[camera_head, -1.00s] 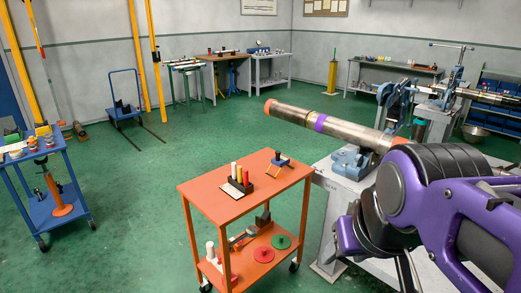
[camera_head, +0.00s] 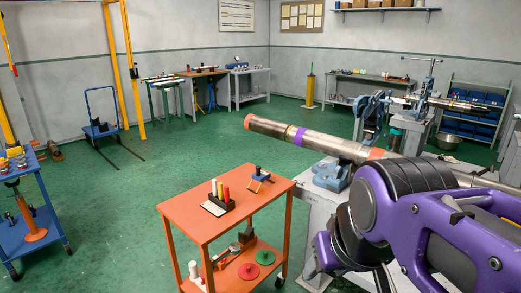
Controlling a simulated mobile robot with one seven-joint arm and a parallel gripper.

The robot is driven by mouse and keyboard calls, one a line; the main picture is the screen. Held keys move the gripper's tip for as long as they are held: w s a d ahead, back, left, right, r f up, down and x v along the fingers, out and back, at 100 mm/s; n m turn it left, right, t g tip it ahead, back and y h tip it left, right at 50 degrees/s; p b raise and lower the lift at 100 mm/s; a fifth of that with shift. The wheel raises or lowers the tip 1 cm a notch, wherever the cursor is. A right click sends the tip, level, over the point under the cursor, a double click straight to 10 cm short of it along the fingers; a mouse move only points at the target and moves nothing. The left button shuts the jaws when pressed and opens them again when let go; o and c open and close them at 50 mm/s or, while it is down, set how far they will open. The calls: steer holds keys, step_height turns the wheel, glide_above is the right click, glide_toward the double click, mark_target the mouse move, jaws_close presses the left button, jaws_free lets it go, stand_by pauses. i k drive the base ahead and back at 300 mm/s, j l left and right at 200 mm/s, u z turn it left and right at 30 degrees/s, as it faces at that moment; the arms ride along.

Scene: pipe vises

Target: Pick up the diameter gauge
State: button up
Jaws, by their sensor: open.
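A small blue tool with a black knob and orange-brown feet (camera_head: 260,178) stands on the top of the orange cart, near its back right corner. It looks like the diameter gauge, but it is too small to be sure. My purple and black arm (camera_head: 430,225) fills the lower right, to the right of the cart. My gripper is not visible; the arm runs out of the picture at the bottom and right.
The orange cart (camera_head: 190,213) also bears a black holder (camera_head: 222,204) with white, yellow and red sticks. A long steel pipe (camera_head: 330,145) lies in a blue vise (camera_head: 330,176) behind it. A blue cart (camera_head: 55,240) stands left. Green floor between is clear.

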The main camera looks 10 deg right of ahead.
mark_target(260, 176)
steer(key=i+l+u, duration=0.3)
steer(key=i+l, duration=0.2)
steer(key=i+l+u, duration=0.3)
steer(key=i+l, duration=0.3)
steer(key=l, duration=0.1)
